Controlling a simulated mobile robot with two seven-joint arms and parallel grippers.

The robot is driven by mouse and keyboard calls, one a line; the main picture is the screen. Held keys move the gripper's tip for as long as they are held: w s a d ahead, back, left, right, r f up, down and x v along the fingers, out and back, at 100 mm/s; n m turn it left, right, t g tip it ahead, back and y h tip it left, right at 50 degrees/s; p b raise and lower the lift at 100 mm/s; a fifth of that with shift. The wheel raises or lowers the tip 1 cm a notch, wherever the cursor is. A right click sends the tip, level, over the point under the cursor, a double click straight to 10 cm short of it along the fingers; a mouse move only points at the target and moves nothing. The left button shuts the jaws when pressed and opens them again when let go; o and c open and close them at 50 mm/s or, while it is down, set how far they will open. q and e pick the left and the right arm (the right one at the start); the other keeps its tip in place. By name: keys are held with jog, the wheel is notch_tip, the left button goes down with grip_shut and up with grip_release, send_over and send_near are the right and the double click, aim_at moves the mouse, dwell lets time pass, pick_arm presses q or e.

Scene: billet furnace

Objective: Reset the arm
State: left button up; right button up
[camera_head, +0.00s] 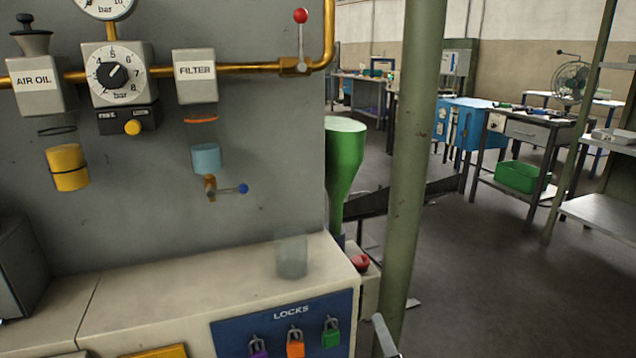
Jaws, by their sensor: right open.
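Only a small pale tip of my right gripper (386,338) shows at the bottom edge, right of the blue locks panel and in front of the foot of the green post. It is open, and nothing shows held in it. The rest of my right arm is below the picture. My left gripper and left arm are out of view.
The blue locks panel (280,325) carries purple, orange and green padlocks. On the counter (190,295) stands a clear cup (292,257). A red button (360,263) sits at its right end. A green post (412,150) rises nearby. Open floor (480,270) lies right.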

jog(key=s+d+f+m+g+h+p, duration=0.1)
jog(key=s+d+f+m+g+p, duration=0.1)
jog(key=s+f+m+g+p, duration=0.55)
jog(key=s+d+f+m+g, duration=0.2)
jog(key=s+f+m+g, duration=0.3)
jog(key=s+f+m, duration=0.65)
pick_arm(q)
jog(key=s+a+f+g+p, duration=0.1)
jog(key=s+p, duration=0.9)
jog(key=p, duration=0.1)
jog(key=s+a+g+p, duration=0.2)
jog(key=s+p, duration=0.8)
jog(key=p, duration=0.1)
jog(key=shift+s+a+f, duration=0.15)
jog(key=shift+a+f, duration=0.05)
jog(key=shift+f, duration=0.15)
pick_arm(e)
jog(key=s+d+g, duration=0.1)
jog(key=s, duration=0.9)
jog(key=s+d+r+g, duration=0.1)
jog(key=s+d, duration=0.1)
jog(key=s, duration=0.9)
jog(key=shift+d+r+m+g, duration=0.3)
jog(key=shift+m+g, duration=0.05)
jog(key=shift+m, duration=0.05)
jog(key=shift+w, duration=0.1)
